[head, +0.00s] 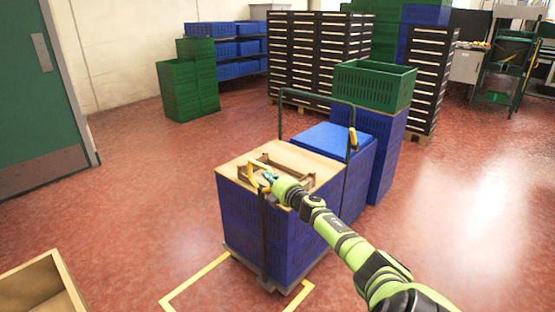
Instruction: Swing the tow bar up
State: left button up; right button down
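A dark tow bar (264,240) stands nearly upright against the near face of the cart's blue crates (235,225), rising from the cart's low front edge. My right arm reaches in from the lower right. My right gripper (266,179) is at the top of the bar, over the near edge of the wooden board that covers the crates. A yellow piece (252,174) shows just left of the gripper. The fingers are too small to tell whether they are closed on the bar. My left gripper is out of view.
The cart has a dark green push handle (316,97) and a blue lidded stack (335,140). A green crate (373,85) tops blue crates behind it. Yellow floor lines (195,281) surround the cart's front. A wooden box (40,285) is lower left; floor between is clear.

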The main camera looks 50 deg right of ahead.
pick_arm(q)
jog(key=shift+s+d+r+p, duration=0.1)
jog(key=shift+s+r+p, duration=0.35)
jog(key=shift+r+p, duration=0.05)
pick_arm(e)
jog(key=v, duration=0.6)
jog(key=shift+a+r, duration=0.2)
jog(key=shift+a, duration=0.05)
jog(key=shift+w, duration=0.1)
